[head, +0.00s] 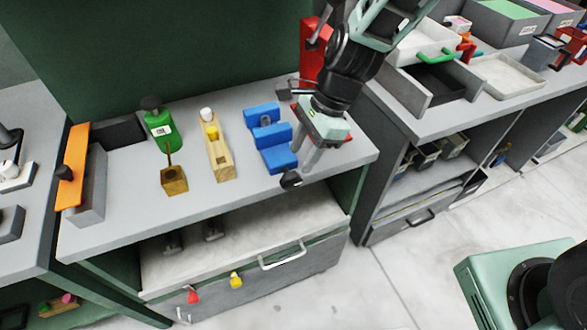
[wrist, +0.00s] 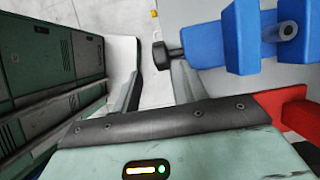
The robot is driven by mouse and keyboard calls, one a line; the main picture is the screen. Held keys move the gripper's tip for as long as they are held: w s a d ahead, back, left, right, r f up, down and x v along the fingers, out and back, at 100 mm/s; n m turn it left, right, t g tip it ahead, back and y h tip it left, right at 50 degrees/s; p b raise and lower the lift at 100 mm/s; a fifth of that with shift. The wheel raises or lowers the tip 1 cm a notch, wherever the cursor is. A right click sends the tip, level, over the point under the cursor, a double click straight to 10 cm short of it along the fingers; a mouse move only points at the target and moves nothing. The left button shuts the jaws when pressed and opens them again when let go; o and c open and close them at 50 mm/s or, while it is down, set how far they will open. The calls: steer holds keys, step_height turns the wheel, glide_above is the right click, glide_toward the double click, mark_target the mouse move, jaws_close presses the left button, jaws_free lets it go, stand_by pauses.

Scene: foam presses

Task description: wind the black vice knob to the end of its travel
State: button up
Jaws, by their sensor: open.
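The blue vice (head: 272,140) stands on the grey bench top, near its right side. Its black knob (head: 291,180) sticks out at the bench's front edge. My gripper (head: 312,160) is open, pointing down just right of the vice and close to the knob. In the wrist view the black knob (wrist: 160,55) shows between the lines of the two fingers, with nothing visibly gripped. The blue vice body (wrist: 238,40) and its grey screw end (wrist: 287,30) are at upper right there. I cannot tell whether a finger touches the knob.
A red fixture (head: 316,50) stands behind my arm; a red part (wrist: 280,105) is close beside my gripper. A wooden block press (head: 217,150), a green bottle (head: 160,130) and a brass block (head: 174,181) stand to the left. A drawer (head: 270,275) is below.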

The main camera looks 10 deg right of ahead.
mark_target(292, 174)
steer(key=x, duration=0.6)
steer(key=shift+r, duration=0.1)
steer(key=shift+c, duration=0.3)
jaws_close()
